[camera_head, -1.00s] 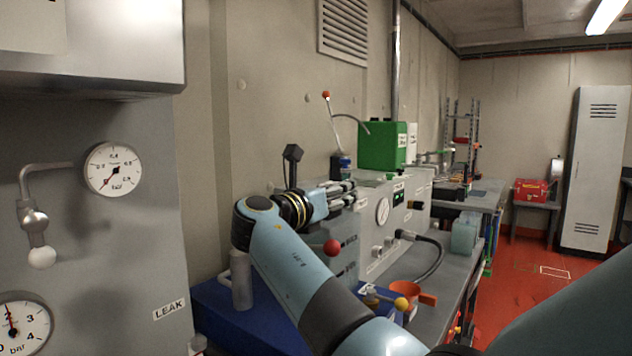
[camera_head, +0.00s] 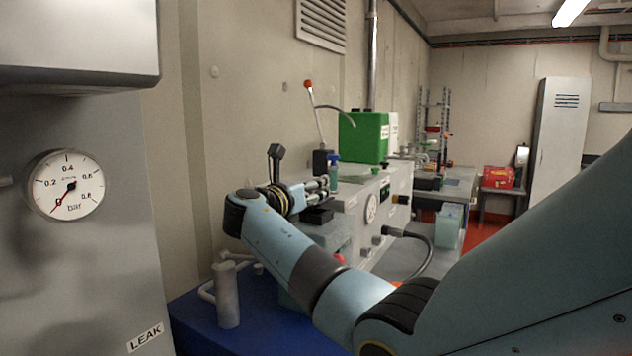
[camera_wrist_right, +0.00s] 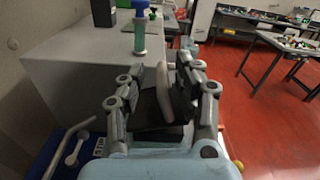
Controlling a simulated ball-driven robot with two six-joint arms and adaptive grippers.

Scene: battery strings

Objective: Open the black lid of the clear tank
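A pale translucent container (camera_head: 448,226) stands at the bench's far side in the head view. I cannot tell whether it is the clear tank, and I see no clear black lid on it. My right gripper (camera_head: 322,190) reaches over the near bench, beside a blue-green bottle (camera_head: 333,172). A dark flat piece (camera_head: 318,215) shows just below its fingers. In the right wrist view, the gripper (camera_wrist_right: 170,90) has a pale slab and dark parts between its fingers; whether these are pads or a held thing is unclear. My left gripper is out of view.
A green box (camera_head: 364,137) and a black block (camera_head: 322,162) stand on the grey bench unit. A dark hose (camera_head: 425,255) loops from its front. A blue surface (camera_head: 245,325) with grey pipes (camera_head: 226,295) lies below my arm. A gauge panel (camera_head: 90,270) stands close at left.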

